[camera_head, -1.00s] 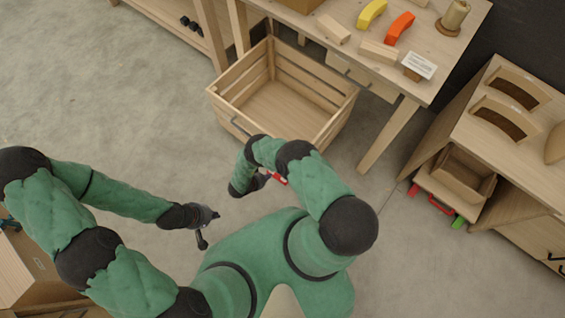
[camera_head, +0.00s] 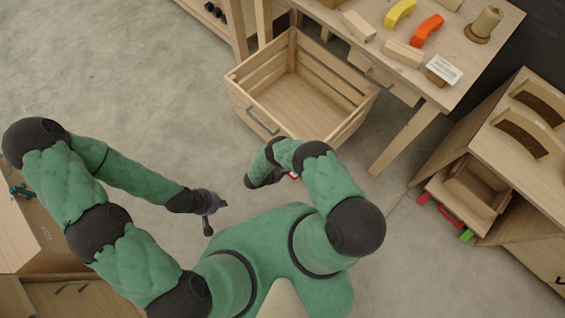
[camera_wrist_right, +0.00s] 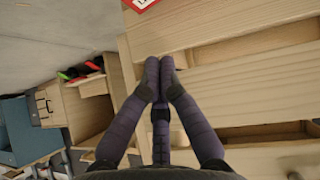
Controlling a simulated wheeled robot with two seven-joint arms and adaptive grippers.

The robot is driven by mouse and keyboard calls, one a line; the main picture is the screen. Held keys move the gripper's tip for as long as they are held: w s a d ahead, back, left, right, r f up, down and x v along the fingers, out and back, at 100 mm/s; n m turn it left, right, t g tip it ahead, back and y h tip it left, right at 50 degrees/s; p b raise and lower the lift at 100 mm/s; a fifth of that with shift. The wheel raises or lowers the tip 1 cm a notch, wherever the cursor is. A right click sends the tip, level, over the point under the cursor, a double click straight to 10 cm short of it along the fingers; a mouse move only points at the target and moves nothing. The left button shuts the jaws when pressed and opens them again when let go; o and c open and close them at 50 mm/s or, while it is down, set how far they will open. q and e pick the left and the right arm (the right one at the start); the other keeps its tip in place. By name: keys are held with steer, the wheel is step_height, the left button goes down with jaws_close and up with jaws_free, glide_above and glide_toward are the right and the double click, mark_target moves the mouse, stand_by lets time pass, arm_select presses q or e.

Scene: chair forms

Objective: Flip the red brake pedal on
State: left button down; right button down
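A small red pedal (camera_head: 422,198) shows low at the front of a wooden unit in the right of the head view. A red bar (camera_head: 449,213) and a green pedal (camera_head: 467,235) sit beside it. I cannot tell the pedal's tilt. Red (camera_wrist_right: 63,75) and green parts also show small at the left of the right wrist view. My right gripper (camera_head: 249,183) is beside the crate, well left of the pedal; its fingers (camera_wrist_right: 159,62) are together and hold nothing visible. My left gripper (camera_head: 215,213) hangs over the floor, far from the pedal; its fingers are unclear.
An open slatted crate (camera_head: 250,112) stands on the floor ahead. Behind it is a workbench (camera_head: 445,92) with yellow and orange arched pieces. A wooden cabinet (camera_head: 540,190) stands at the right. Floor between crate and unit is clear. Another cabinet (camera_head: 25,235) is at the left.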

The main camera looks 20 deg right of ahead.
steer(key=b+x, duration=0.1)
steer(key=x, duration=0.4)
steer(key=shift+d+f+b, duration=0.1)
steer(key=shift+f+b, duration=0.15)
steer(key=shift+b, duration=0.1)
steer(key=f, duration=0.1)
steer(key=f+b, duration=0.1)
steer(key=f, duration=0.1)
steer(key=shift+s+d+b, duration=0.25)
steer(key=shift+b, duration=0.1)
steer(key=shift+d+f, duration=0.1)
steer(key=shift+f, duration=0.35)
steer(key=shift+s, duration=0.1)
